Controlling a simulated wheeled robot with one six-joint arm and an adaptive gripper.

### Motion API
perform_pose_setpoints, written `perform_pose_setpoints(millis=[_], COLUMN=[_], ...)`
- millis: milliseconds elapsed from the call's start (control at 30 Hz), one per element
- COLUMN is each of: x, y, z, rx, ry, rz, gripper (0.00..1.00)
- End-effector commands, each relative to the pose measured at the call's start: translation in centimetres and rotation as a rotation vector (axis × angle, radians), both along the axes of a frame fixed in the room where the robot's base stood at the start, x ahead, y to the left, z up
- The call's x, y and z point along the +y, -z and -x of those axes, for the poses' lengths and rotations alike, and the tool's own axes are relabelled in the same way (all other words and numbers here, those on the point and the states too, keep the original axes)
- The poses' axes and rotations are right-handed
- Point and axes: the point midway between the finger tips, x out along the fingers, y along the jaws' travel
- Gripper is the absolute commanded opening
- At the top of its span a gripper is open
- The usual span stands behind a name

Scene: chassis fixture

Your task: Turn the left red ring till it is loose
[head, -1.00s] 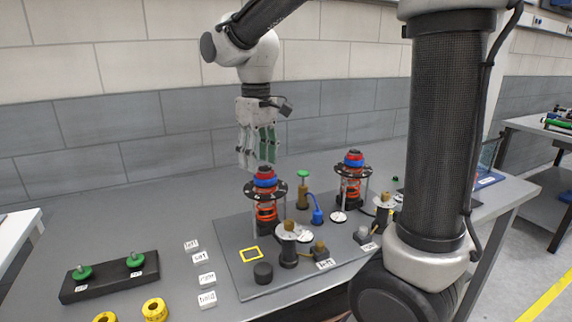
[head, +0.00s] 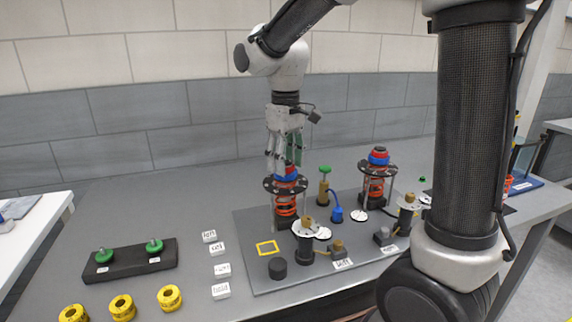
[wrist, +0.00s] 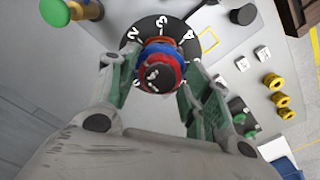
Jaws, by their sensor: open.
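The left red ring (head: 286,179) is at the top of the left spring unit, just above a black disc, with a blue ring (head: 289,171) stacked with it. In the wrist view the red ring (wrist: 179,74) and blue band surround a dark centre, over the black disc with white numerals (wrist: 188,25). My gripper (head: 285,163) points down at the top of this unit. Its green-padded fingers stand on either side of the rings, apart, and seem open. I cannot tell whether either finger touches. The fingers partly hide the stack in the head view.
A similar spring unit (head: 376,186) stands to the right on the same grey plate (head: 248,238). A brass post with a green knob (head: 324,170) is close beside the left unit. Brass fittings and a black cylinder (head: 277,268) stand in front. White labelled blocks (head: 217,249) lie left.

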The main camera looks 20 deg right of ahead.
Motion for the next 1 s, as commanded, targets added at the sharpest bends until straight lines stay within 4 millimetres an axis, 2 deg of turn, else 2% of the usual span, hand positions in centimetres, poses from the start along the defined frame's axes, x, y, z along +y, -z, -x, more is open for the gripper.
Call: perform_pose_setpoints(millis=[333, 433, 1000], x=[0.0, 0.0, 0.0], y=[0.12, 0.12, 0.11], z=[0.0, -0.01, -0.01], rx=[0.0, -0.001, -0.001], ry=[0.006, 0.066, 0.782], rz=[0.0, 0.0, 0.0], gripper=[0.49, 0.49, 0.49])
